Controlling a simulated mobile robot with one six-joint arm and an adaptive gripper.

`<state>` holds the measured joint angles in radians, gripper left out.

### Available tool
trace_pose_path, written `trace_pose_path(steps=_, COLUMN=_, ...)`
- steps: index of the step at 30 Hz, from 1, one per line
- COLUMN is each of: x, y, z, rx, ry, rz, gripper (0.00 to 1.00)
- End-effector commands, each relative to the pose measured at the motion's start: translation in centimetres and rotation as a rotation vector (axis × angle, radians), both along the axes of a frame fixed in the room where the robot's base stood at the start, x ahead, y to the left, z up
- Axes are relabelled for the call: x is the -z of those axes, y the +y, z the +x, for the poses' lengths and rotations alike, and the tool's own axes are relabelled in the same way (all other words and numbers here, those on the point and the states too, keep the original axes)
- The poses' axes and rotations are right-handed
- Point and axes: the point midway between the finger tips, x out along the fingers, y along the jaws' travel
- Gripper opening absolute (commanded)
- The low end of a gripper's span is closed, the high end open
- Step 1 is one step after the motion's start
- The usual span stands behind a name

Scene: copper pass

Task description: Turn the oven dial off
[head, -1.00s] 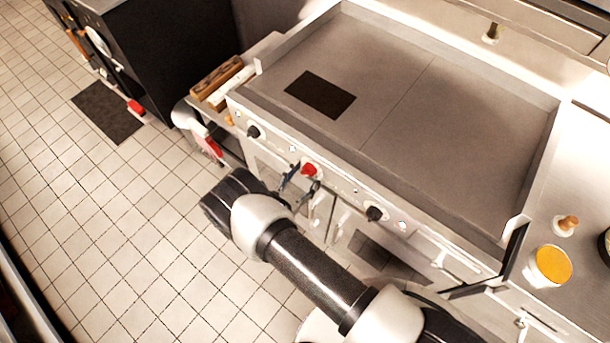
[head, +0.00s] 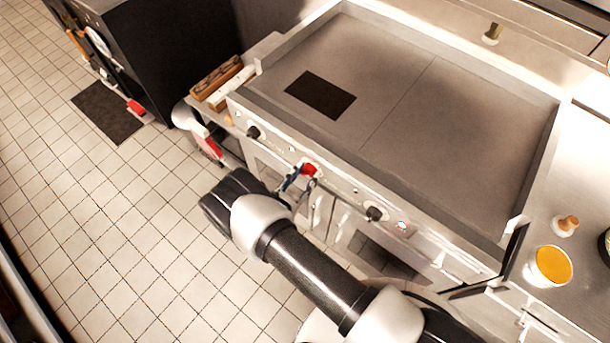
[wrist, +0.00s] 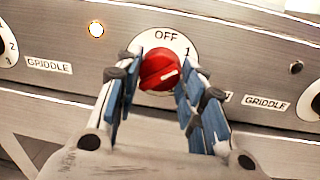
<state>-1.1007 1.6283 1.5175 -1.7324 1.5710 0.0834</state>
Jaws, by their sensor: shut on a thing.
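The red dial (wrist: 160,70) sits on a white plate marked OFF and 1 on the front panel, in the middle of the wrist view. Its white pointer line slants toward the right, off the OFF mark. In the head view the red dial (head: 309,170) is on the front of the griddle unit, between two black knobs. My gripper (wrist: 158,82) has its blue-padded fingers on either side of the dial, closed on it. In the head view my gripper (head: 300,180) reaches the panel from the front. The dial's lower part is partly hidden between the fingers.
Black knobs (head: 254,132) and (head: 375,213) flank the dial on the panel; labels beside it read GRIDDLE. A lit indicator (wrist: 96,29) is at upper left. The flat griddle top (head: 440,150) lies behind the panel. Tiled floor (head: 120,230) is free to the left.

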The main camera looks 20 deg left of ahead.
Motion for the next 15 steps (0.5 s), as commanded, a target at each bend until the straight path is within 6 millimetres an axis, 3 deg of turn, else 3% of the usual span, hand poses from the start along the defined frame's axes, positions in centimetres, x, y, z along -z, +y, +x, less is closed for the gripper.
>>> trace_pose_path(steps=15, x=0.12, y=-0.09, z=-0.02, rx=0.001, ry=0.111, rz=-0.269, gripper=0.13)
